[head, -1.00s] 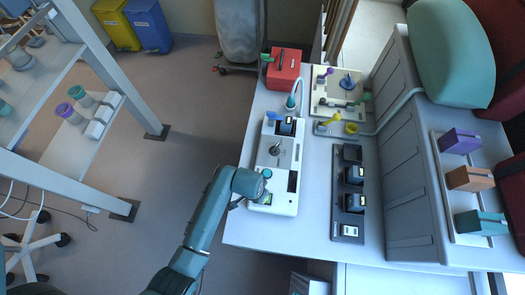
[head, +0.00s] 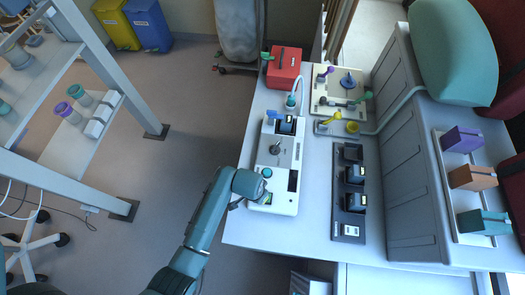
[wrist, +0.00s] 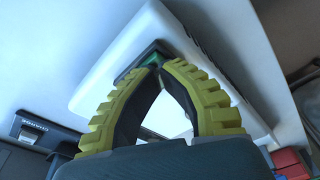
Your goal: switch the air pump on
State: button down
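The air pump (head: 275,160) is a long white unit with a grey top panel, lying on the white bench. In the wrist view its white housing (wrist: 120,50) fills the upper middle. A green rocker switch in a black frame (wrist: 138,62) sits on it, partly covered by my fingertips. My gripper (wrist: 158,69) has its two yellow-ribbed fingers brought together at the tips, right at the switch, with nothing seen between them. I cannot tell whether they touch it. In the head view my gripper is over the pump's near end, mostly hidden by my wrist.
A dark charger strip (head: 350,190) stands right of the pump. A red box (head: 284,67) and a cream tray (head: 338,92) are at the bench's back.

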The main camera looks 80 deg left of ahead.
notch_tip(320, 180, up, 7)
jog(key=p, duration=0.7)
jog(key=shift+r+p, duration=0.1)
jog(key=shift+p, duration=0.25)
jog(key=shift+w, duration=0.1)
